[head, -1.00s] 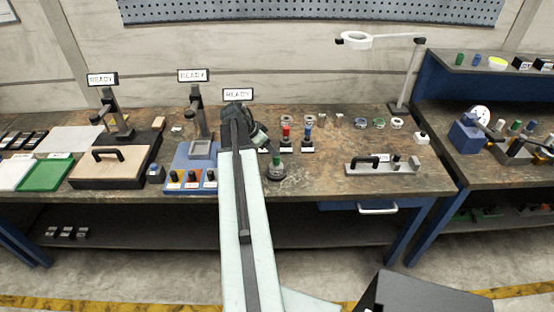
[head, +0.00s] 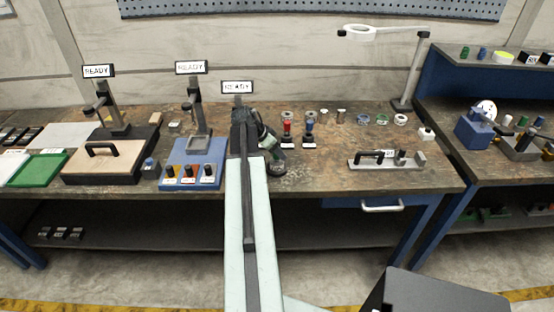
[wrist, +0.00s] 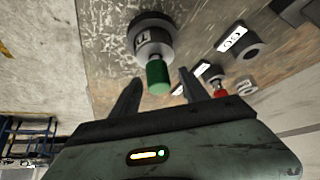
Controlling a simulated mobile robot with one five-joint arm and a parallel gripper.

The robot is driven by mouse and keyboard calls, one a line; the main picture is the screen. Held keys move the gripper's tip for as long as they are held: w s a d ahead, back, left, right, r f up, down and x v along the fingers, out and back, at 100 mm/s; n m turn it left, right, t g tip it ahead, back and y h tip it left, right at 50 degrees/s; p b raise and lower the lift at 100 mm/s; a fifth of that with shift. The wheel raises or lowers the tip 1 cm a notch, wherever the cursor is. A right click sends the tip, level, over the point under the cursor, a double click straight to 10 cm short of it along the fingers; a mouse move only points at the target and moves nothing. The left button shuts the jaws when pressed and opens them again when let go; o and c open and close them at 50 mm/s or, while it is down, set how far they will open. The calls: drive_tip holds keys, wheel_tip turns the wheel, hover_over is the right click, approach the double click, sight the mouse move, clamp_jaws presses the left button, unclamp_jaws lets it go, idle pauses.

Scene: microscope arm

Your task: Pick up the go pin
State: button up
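A green-handled pin (wrist: 158,76) stands in a dark round base (wrist: 152,35) with a white label, in the wrist view. No lettering on the pin itself is readable. My gripper (wrist: 161,77) is open, and the green handle shows between its fingertips; neither finger visibly touches it. In the head view my gripper (head: 262,140) is over the bench and largely covers the green pin; the dark base (head: 277,168) shows beside it. A GO label (wrist: 232,38) lies by an apparently empty grey round stand (wrist: 246,51) in the wrist view.
Red (head: 287,128) and blue (head: 309,128) pins stand in labelled holders just right of my gripper. A blue fixture (head: 190,177) with several knobs is to the left. A grey fixture with a black handle (head: 378,155) is to the right, with bare bench between.

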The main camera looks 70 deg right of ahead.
clamp_jaws()
drive_tip(key=shift+r, duration=0.1)
